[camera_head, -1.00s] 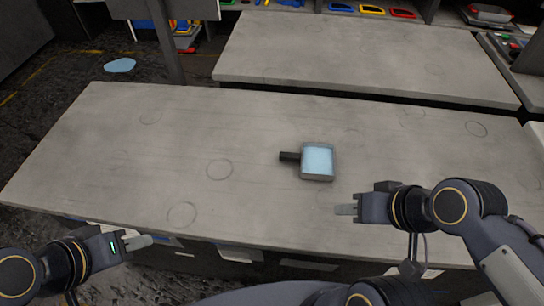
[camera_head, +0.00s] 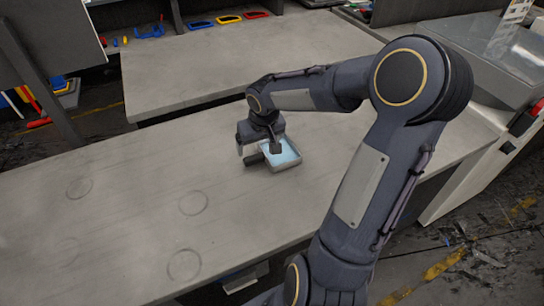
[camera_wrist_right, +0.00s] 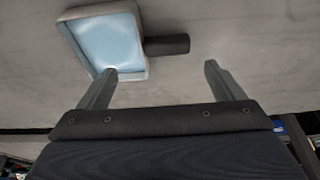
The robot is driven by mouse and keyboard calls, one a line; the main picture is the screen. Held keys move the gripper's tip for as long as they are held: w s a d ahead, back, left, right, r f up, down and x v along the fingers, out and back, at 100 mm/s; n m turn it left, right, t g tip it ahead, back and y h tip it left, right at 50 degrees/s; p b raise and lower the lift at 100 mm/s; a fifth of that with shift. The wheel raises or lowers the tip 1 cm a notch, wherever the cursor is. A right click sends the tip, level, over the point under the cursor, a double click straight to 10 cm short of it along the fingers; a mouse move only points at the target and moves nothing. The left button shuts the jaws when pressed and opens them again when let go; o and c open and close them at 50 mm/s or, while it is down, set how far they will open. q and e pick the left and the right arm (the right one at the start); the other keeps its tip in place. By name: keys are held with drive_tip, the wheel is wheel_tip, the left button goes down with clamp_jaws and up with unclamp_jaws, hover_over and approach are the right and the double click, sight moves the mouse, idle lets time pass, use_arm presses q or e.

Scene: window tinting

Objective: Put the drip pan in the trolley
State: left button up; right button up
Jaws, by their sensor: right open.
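The drip pan (camera_head: 287,155) lies on the grey workbench, a shallow grey-rimmed tray with a light blue inside and a short dark handle (camera_head: 252,159). My right gripper (camera_head: 258,151) is open at the pan's handle side and partly hides it. In the right wrist view the pan (camera_wrist_right: 104,40) is at the upper left. Its handle (camera_wrist_right: 166,45) lies just beyond the gap between the open fingertips (camera_wrist_right: 160,68). The left fingertip overlaps the pan's rim in the picture; I cannot tell if they touch. My left gripper is out of view. I cannot identify a trolley.
The workbench (camera_head: 130,215) is bare left of the pan. A second grey table (camera_head: 200,65) stands behind it, across a dark gap. A grey machine-like unit (camera_head: 465,45) is at the upper right.

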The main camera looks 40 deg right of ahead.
sight(255, 157)
drive_tip(key=x, duration=0.6)
drive_tip(key=shift+a+f+b, duration=0.25)
drive_tip(key=shift+a+b, duration=0.05)
drive_tip(key=shift+a, duration=0.1)
drive_tip(key=shift+c, duration=0.2)
drive_tip(key=shift+r, duration=0.1)
drive_tip(key=c, duration=1.3)
